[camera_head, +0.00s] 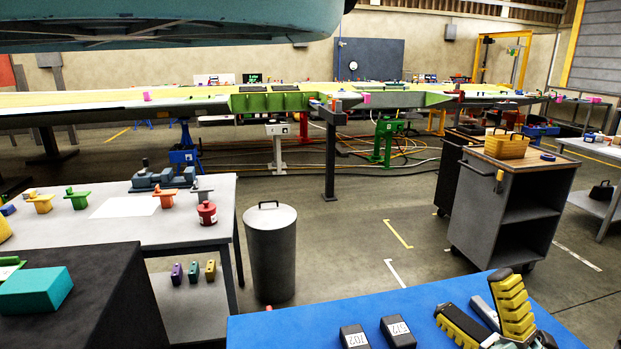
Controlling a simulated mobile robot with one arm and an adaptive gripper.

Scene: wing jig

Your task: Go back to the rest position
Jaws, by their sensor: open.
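My gripper (473,294) is at the bottom right, over the blue table top (290,328). Its yellow ridged fingers are spread apart, and I see nothing held between them. A grey bar-like piece shows between the fingers; I cannot tell whether it lies on the table or belongs to the gripper. The lower part of the gripper is cut off by the frame's bottom edge. Two dark labelled blocks, one (354,337) marked 702 and one (398,331) marked 512, stand on the blue top left of the gripper, apart from it.
A lidded grey bin (271,255) stands on the floor beyond the blue table. A white table (190,232) with several small parts is at left. A dark cart (512,205) carries a yellow case (506,146). The long wing (200,106) spans the back. Open floor lies between bin and cart.

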